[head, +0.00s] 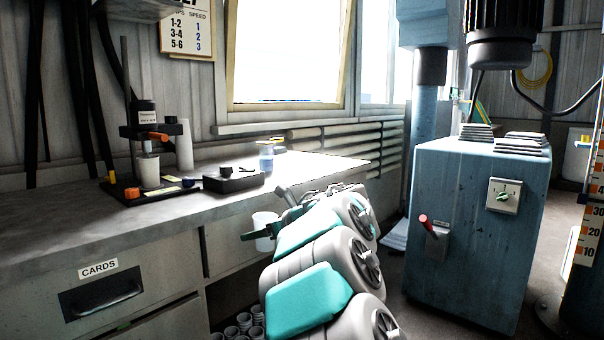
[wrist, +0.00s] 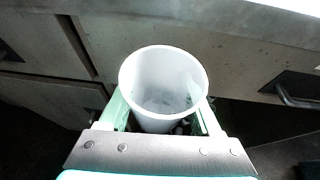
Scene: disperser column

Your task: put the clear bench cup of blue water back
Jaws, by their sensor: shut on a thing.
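My gripper (head: 262,236) is shut on a white cup (head: 266,222), held upright in front of the bench's drawer fronts, below the bench top. In the wrist view the white cup (wrist: 163,82) stands between the two green fingers (wrist: 160,118); its inside is pale with greyish marks low down, and I see no blue in it. A clear cup with blue liquid (head: 266,157) stands upright on the bench (head: 330,168), just right of a low black box (head: 233,180), apart from my gripper.
A stand instrument (head: 146,131) with another white cup (head: 148,172) is on the bench at left. Several stacked cups (head: 245,322) sit in the open space below. The bench top right of the clear cup is bare. A blue machine (head: 470,230) stands at right.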

